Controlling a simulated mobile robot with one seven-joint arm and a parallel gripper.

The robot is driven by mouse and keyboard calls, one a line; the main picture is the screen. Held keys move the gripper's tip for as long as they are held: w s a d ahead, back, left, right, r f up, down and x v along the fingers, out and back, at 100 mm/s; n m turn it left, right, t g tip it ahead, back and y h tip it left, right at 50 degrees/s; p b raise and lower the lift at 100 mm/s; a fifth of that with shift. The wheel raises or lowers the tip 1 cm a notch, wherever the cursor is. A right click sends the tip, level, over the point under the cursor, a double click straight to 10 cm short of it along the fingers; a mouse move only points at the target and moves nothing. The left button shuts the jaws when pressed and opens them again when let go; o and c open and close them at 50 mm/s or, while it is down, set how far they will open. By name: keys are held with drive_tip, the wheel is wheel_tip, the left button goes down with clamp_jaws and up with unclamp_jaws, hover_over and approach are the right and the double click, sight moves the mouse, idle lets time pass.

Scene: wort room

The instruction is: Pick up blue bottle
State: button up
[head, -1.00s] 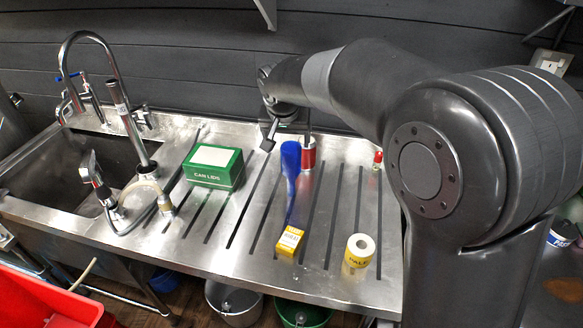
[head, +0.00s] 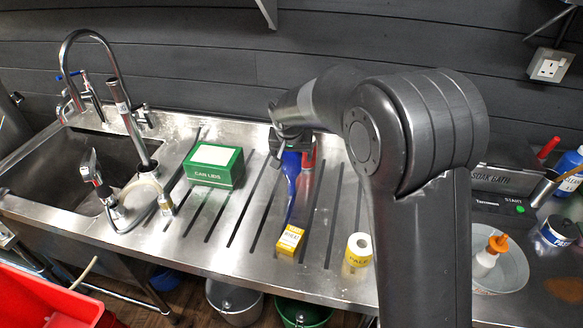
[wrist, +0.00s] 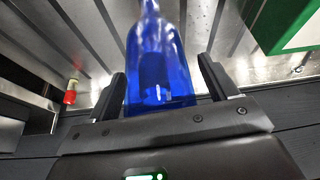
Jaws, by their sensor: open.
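In the wrist view the blue bottle (wrist: 157,65) fills the middle, between the two fingers. My gripper (head: 296,147) is at the bottle in the head view, partly hiding its upper part. In the wrist view my gripper (wrist: 161,68) is open, one finger on each side of the bottle. I see no clear contact of the fingers with it.
A red item (head: 309,160) is just right of the bottle. A green CAN LIDS box (head: 212,166) stands to the left, a yellow box (head: 289,240) and a yellow-and-white roll (head: 357,250) in front. Another blue bottle (head: 566,178) is at the far right.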

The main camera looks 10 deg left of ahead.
drive_tip(key=shift+c, duration=0.3)
drive_tip(key=c, duration=1.2)
drive_tip(key=shift+o, duration=0.2)
drive_tip(key=shift+r, duration=0.15)
